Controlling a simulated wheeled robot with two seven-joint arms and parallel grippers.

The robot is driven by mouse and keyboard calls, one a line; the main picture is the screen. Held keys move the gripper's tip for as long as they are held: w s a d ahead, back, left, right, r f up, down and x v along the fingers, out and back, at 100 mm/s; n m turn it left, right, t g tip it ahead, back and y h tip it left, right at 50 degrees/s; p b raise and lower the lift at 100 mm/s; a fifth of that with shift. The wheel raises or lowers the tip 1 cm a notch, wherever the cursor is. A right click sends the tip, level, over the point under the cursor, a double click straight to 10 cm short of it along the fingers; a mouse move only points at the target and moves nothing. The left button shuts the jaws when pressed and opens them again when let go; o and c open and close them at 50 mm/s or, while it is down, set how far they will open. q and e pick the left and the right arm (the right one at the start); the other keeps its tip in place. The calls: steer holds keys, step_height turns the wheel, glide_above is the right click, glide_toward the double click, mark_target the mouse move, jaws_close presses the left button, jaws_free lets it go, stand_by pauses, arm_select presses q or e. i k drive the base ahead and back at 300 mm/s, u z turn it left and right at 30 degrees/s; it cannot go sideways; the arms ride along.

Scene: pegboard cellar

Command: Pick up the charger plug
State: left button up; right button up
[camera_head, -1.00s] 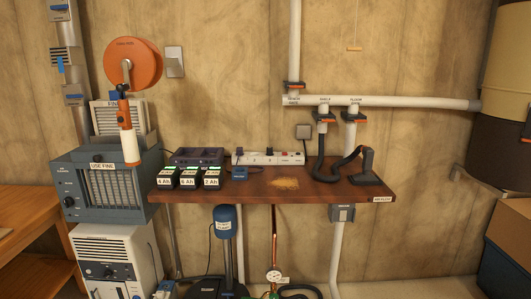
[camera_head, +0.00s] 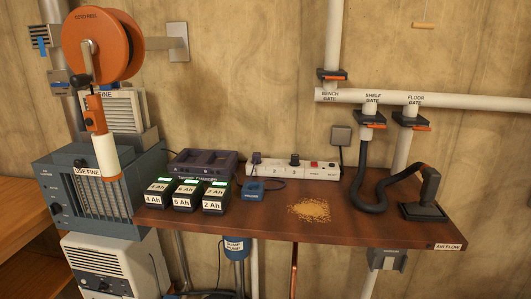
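Neither of my grippers is in view. A white power strip (camera_head: 318,172) lies at the back of the brown shelf (camera_head: 330,228). A dark purple plug (camera_head: 257,158) stands at its left end, and a dark plug (camera_head: 294,160) stands near its middle. A small blue block (camera_head: 252,191) with a dark cord lies on the shelf in front of the strip. I cannot tell which of these is the charger plug. A dark purple charger (camera_head: 204,161) sits at the back left of the shelf, left of the strip.
Several black battery packs (camera_head: 186,195) labelled in Ah stand at the shelf's left. Sawdust (camera_head: 309,211) lies mid-shelf. A black hose (camera_head: 372,190) and a dark nozzle on a stand (camera_head: 428,197) occupy the right. A blue-grey air cleaner (camera_head: 95,195) adjoins the shelf's left end.

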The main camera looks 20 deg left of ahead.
mark_target(257, 157)
steer(key=u, duration=0.6)
steer(key=i, duration=0.85)
steer(key=u, duration=0.9)
